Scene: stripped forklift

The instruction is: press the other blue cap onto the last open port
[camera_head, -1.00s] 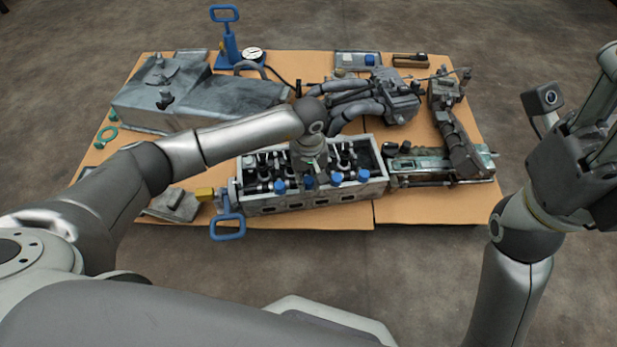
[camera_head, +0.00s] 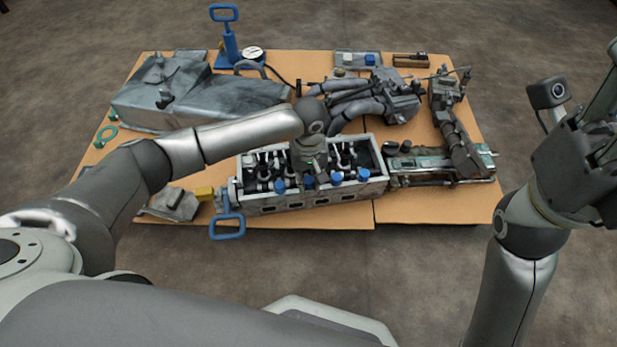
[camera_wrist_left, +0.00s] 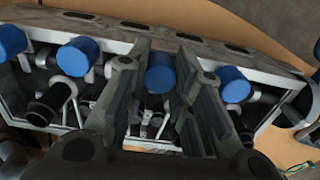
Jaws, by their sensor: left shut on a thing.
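The grey engine block (camera_head: 315,199) lies at the front of the table with its open top facing up. Several blue caps stand in a row along its near side. They include a left cap (camera_head: 280,187), and two right caps (camera_head: 336,178) and (camera_head: 363,174). My left gripper (camera_head: 309,172) is over the middle of the block, shut on a blue cap (camera_head: 309,182). In the left wrist view that cap (camera_wrist_left: 160,75) sits between the fingers, in line with the others; the port beneath it is hidden. My right gripper (camera_head: 598,150) is raised at the right edge, away from the table.
A tray (camera_head: 358,72) with a white and a blue piece is at the back. A blue-handled pump (camera_head: 228,45) stands back left. A blue handle (camera_head: 227,228) juts from the block's left front. A large grey casing (camera_head: 200,97) and a hose assembly (camera_head: 375,100) surround the block.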

